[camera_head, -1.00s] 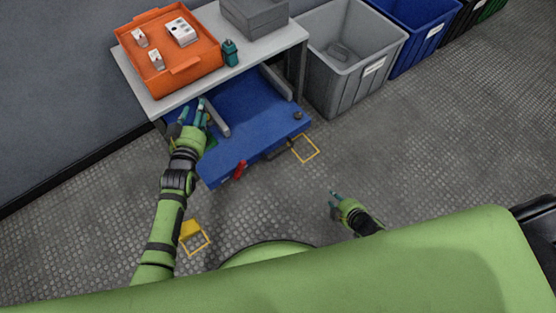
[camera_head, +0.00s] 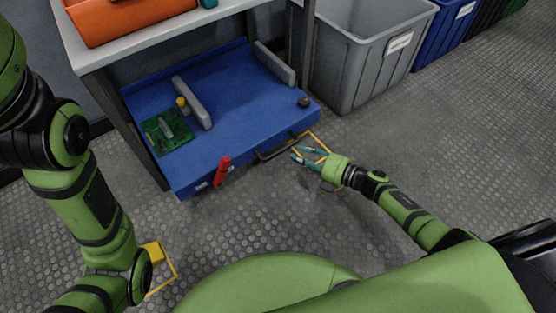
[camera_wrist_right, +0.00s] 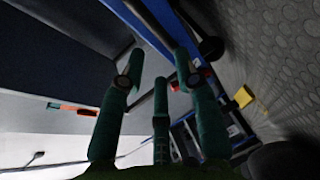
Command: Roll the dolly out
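The dolly (camera_head: 232,130) is a low blue platform under the table. A dark bar handle (camera_head: 277,150) is on its front edge, and a red lever (camera_head: 222,171) stands left of the handle. My right gripper (camera_head: 300,157) is just right of the handle, its teal fingers spread and apparently apart from it. In the right wrist view its fingers (camera_wrist_right: 160,90) are apart with nothing clearly held; the red lever (camera_wrist_right: 178,84) shows beyond them. My left arm fills the left side of the head view; its gripper is out of frame.
A green circuit board (camera_head: 166,131) and grey bars (camera_head: 192,103) are on the dolly. A yellow block (camera_head: 153,252) sits on the floor at front left. A grey bin (camera_head: 352,72) stands right of the table. The floor right of my right arm is clear.

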